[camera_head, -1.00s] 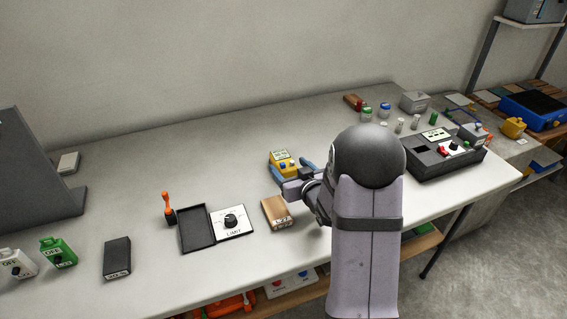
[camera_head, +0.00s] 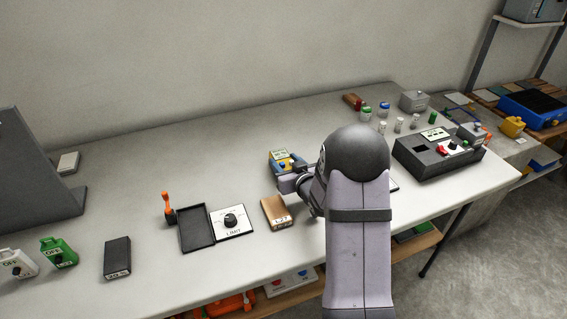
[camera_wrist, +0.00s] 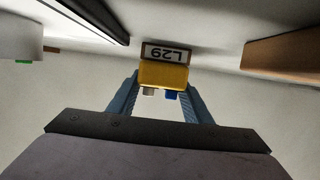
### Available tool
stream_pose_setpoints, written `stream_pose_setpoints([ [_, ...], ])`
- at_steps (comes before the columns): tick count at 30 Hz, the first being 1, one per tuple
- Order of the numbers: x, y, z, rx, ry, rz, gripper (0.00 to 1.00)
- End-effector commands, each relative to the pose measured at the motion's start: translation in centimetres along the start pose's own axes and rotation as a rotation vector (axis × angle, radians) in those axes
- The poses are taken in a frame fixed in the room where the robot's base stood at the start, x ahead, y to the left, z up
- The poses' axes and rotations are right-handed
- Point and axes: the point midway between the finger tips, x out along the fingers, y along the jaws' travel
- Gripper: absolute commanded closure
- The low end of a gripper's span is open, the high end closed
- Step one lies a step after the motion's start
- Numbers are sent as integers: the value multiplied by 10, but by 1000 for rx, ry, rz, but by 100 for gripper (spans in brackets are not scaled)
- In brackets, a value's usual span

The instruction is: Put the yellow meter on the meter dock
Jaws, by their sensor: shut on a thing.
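The yellow meter (camera_head: 277,157), with a pale screen, stands mid-table in the head view. My gripper (camera_head: 289,166) is shut on it with blue fingers. A shallow black tray (camera_head: 197,229) lies left of the LIMIT dial plate (camera_head: 232,221). I cannot tell whether this tray is the meter dock.
A wooden block (camera_head: 276,213) lies just in front of the meter. A black control box (camera_head: 440,154) and several small jars stand to the right. An orange-handled lever (camera_head: 168,208) stands left of the tray. The table behind the tray is clear.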

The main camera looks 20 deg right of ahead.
Motion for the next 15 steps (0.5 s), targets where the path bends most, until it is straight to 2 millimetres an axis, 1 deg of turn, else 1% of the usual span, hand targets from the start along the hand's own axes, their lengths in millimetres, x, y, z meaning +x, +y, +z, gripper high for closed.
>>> stream_pose_setpoints([
  [5, -1, 0, -6, -1, 4, 0, 89],
  [8, -4, 0, -14, -2, 5, 0, 89],
  [11, -8, 0, -27, -2, 7, 1, 89],
  [15, -15, 0, -51, -3, 8, 0, 89],
])
